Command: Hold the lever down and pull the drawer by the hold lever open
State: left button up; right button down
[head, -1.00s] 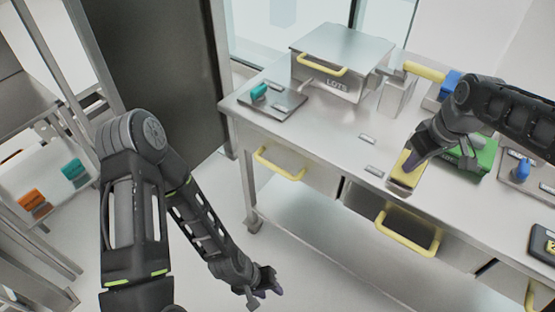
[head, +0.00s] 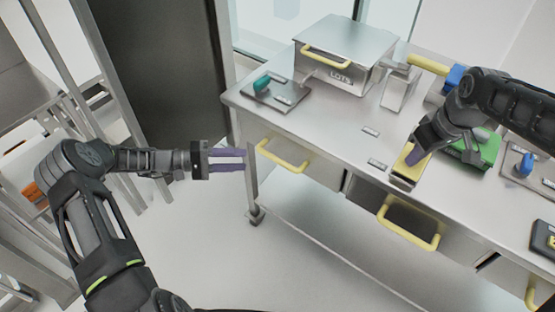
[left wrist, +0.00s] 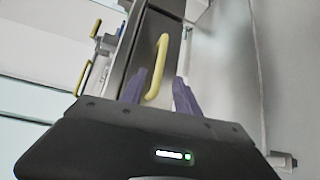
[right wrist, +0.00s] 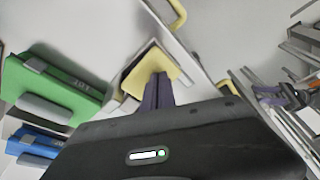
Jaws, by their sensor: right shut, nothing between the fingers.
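The yellow lever (head: 403,172) sits near the table's front edge, and it also shows in the right wrist view (right wrist: 163,62). My right gripper (head: 414,157) is shut, with its purple fingertips touching the lever from above. The left drawer (head: 318,172) has a yellow handle (head: 280,160) on its front and looks closed. My left gripper (head: 243,160) is open and points at this handle. In the left wrist view the handle (left wrist: 158,65) appears between its two fingers (left wrist: 158,92), not gripped. Another yellow handle (head: 408,228) is on the middle drawer front.
A metal box (head: 342,60) marked LOTS stands at the back of the table (head: 330,118). A green block (head: 478,150) lies right of the lever, beside my right arm. A plate with a teal knob (head: 262,84) is at the left. The floor below my left gripper is clear.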

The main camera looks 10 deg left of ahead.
aim_at(278, 160)
pick_arm(q)
jog(key=shift+d, duration=0.2)
jog(key=x, duration=1.1)
jog(key=shift+w+d+f, duration=0.1)
jog(key=shift+d+f, duration=0.05)
jog(key=shift+d, duration=0.2)
jog(key=shift+c, duration=0.4)
grip_shut()
dwell(0.7)
